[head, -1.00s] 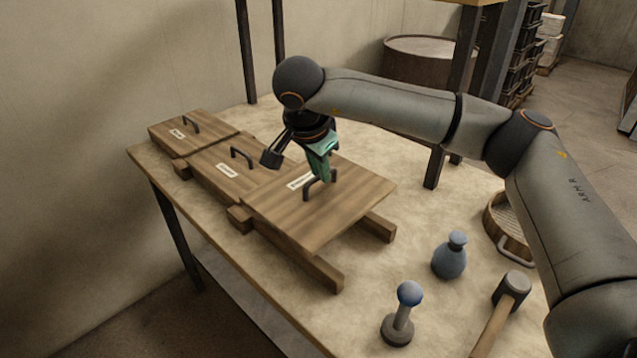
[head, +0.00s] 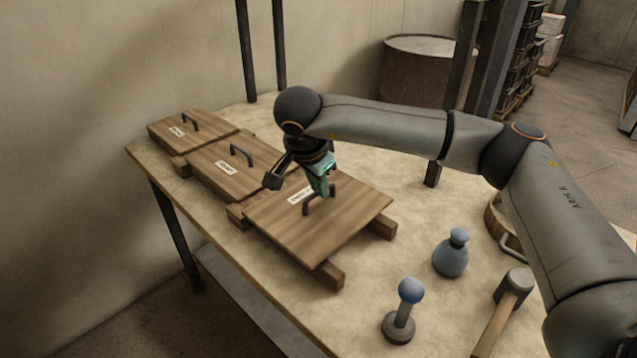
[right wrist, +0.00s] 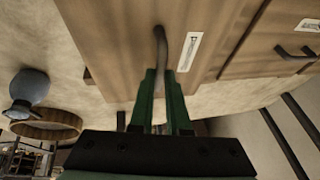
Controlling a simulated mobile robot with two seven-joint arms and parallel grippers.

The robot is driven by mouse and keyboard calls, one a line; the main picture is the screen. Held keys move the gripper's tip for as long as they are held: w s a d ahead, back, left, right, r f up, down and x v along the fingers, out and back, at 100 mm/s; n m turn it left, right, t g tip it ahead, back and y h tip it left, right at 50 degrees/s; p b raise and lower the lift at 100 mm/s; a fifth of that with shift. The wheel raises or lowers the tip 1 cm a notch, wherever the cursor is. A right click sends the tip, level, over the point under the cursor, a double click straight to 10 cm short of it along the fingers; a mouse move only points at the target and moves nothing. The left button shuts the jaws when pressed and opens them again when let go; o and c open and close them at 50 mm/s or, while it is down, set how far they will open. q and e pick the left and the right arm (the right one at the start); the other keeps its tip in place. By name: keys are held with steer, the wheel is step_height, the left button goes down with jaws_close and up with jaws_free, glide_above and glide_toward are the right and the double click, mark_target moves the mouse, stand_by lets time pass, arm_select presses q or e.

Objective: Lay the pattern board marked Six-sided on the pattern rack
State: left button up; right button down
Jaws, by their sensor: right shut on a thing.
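My right gripper (head: 320,192) is shut on the dark handle of the nearest wooden board (head: 335,222). The board has a white label whose words are too small to read. It lies level over the near end of the wooden pattern rack (head: 330,275), on or very close to its two rails; I cannot tell if it touches. In the right wrist view the green fingers (right wrist: 165,105) are around the handle, with the board (right wrist: 120,35) beyond. My left gripper is not in view.
Two more labelled boards with handles, a middle one (head: 215,178) and a far one (head: 170,135), lie in line behind. A wall is on the left.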

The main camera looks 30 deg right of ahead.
steer(key=shift+r, duration=0.1)
steer(key=c, duration=0.9)
jaws_free()
steer(key=shift+r, duration=0.1)
steer(key=p+v, duration=0.1)
steer(key=v, duration=1.1)
steer(key=shift+r+p, duration=0.3)
steer(key=shift+r, duration=0.2)
